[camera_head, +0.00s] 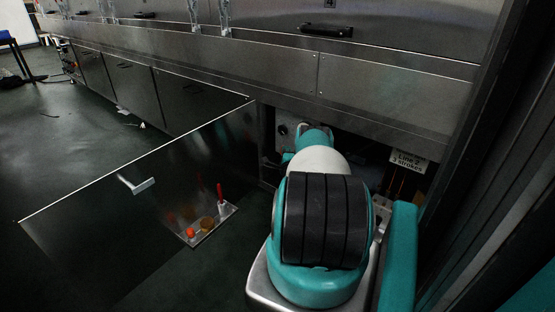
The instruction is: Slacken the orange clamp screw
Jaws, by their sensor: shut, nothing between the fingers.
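I cannot make out the orange clamp screw with certainty. My teal and white arm reaches into an open, dark bay under the steel dryer housing (375,86) and covers much of the opening. My gripper is not visible; the far end of the arm is hidden behind its nearer links. A grey fitting (283,130) with a round dark knob shows just left of the arm inside the bay.
An open shiny panel door (140,200) with a pale handle (136,185) stands left of the bay. A label (408,161) hangs at right, near a dark upright frame (475,150).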

